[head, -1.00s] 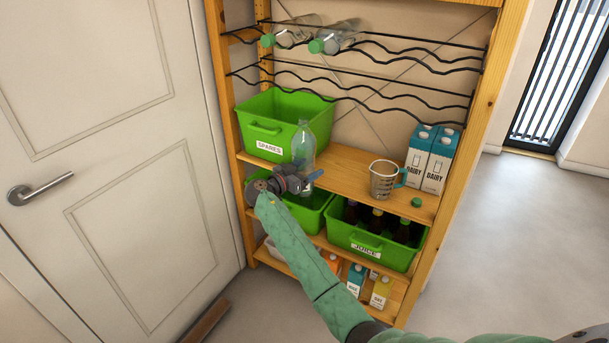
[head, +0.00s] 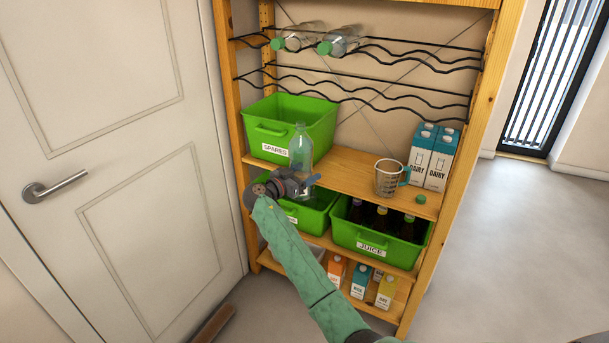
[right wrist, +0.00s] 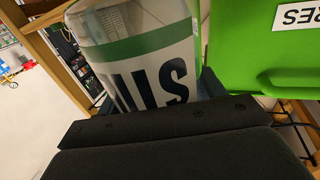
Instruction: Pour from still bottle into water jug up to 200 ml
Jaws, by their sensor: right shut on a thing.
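The still bottle (head: 301,146) is clear and upright, with no cap seen on its neck, in front of the shelf in the head view. My right gripper (head: 303,183) is shut on its lower part. In the right wrist view the bottle (right wrist: 140,50) fills the middle, its label with a green band and large dark letters close to the fingers (right wrist: 160,125). The water jug (head: 388,178) is a clear measuring jug with a blue-green handle, standing on the middle shelf to the right of the bottle. Its contents cannot be made out. My left gripper is out of view.
A green cap (head: 421,199) lies on the shelf (head: 345,168) right of the jug. Two dairy cartons (head: 433,158) stand behind it. The green spares crate (head: 285,124) is behind the bottle, the juice crate (head: 379,240) below. Two bottles (head: 340,41) lie on the wire rack above.

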